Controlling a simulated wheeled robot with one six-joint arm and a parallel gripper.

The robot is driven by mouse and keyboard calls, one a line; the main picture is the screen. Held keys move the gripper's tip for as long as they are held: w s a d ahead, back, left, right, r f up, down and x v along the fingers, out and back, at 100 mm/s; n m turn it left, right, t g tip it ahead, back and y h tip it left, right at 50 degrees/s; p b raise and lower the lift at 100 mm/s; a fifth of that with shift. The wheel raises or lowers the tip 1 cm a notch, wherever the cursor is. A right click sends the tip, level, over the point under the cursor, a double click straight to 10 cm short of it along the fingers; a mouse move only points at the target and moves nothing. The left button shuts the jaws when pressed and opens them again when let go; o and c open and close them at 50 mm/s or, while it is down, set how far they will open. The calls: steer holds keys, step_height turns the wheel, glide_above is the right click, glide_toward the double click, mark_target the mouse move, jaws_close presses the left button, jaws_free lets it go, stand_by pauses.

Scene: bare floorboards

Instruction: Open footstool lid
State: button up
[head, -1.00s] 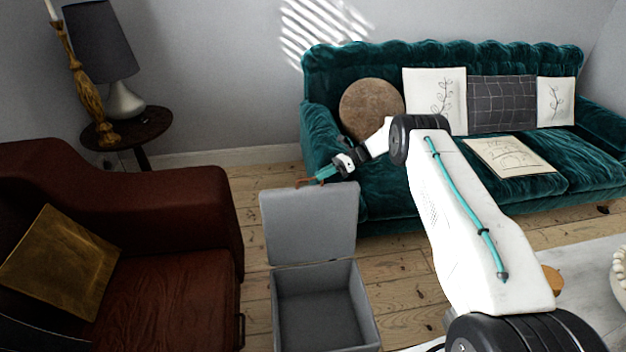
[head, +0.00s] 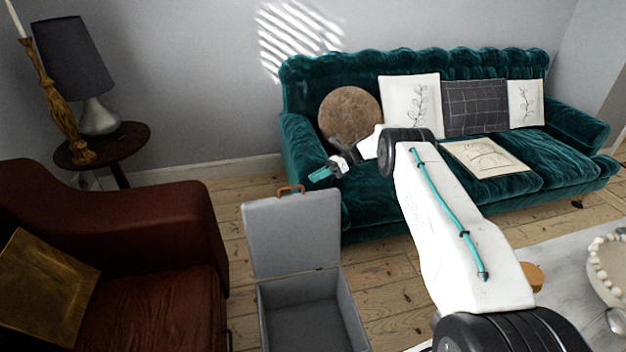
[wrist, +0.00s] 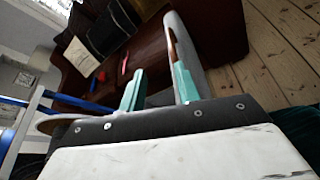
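The grey footstool (head: 312,300) stands on the floorboards with its box open and its inside empty. Its lid (head: 292,235) stands upright at the back of the box, with a brown handle (head: 290,190) on the top edge. My gripper (head: 322,174) is just right of and above the lid's top corner, apart from the handle. In the wrist view my teal fingers (wrist: 158,85) are spread with nothing between them. The grey lid edge (wrist: 190,50) shows beyond the right finger.
A brown leather armchair (head: 150,235) is close on the left of the footstool. A green velvet sofa (head: 400,205) with several cushions is behind and right. A side table (head: 130,150) with a lamp stands back left. A pale table (head: 560,265) is at right.

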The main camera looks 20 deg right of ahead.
steer(key=shift+w+v, duration=0.15)
steer(key=shift+v, duration=1.2)
steer(key=shift+w+v, duration=0.1)
steer(key=shift+v, duration=1.25)
steer(key=shift+d+f, duration=0.1)
